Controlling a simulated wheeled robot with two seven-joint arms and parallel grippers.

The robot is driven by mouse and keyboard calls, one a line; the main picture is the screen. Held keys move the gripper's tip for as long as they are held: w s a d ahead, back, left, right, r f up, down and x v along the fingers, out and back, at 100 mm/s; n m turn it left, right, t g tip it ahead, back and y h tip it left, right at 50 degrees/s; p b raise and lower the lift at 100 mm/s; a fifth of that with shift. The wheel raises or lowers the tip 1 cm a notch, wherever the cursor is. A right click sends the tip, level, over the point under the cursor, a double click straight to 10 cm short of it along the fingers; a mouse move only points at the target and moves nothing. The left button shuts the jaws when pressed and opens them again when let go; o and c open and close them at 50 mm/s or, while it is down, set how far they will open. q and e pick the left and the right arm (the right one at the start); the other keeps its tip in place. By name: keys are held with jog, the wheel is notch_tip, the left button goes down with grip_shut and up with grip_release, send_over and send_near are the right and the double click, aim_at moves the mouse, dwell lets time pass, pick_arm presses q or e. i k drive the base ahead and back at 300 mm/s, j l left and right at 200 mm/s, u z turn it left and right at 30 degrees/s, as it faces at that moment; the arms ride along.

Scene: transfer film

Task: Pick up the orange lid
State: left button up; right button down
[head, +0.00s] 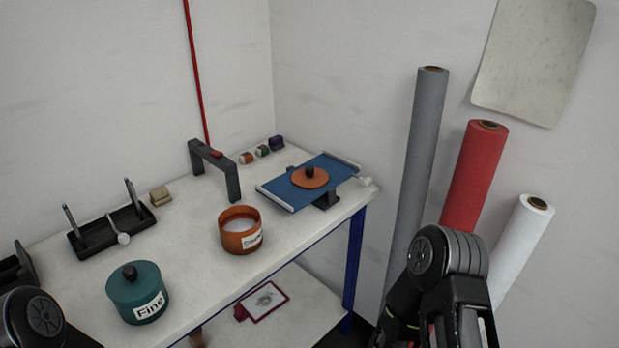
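A teal lidded jar (138,294) labelled "Fine" stands at the table's front left. A black tray (112,232) with upright posts and a dark grey arch (214,169) stand behind. Grey (418,150), red (474,170) and white (522,240) rolls lean right of the table.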

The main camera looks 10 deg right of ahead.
aim_at(310, 177)
jog(key=u, duration=1.3)
jog(key=k+l, duration=0.1)
jog(key=l, duration=0.5)
jog(key=k+l, duration=0.1)
jog(key=l, duration=0.45)
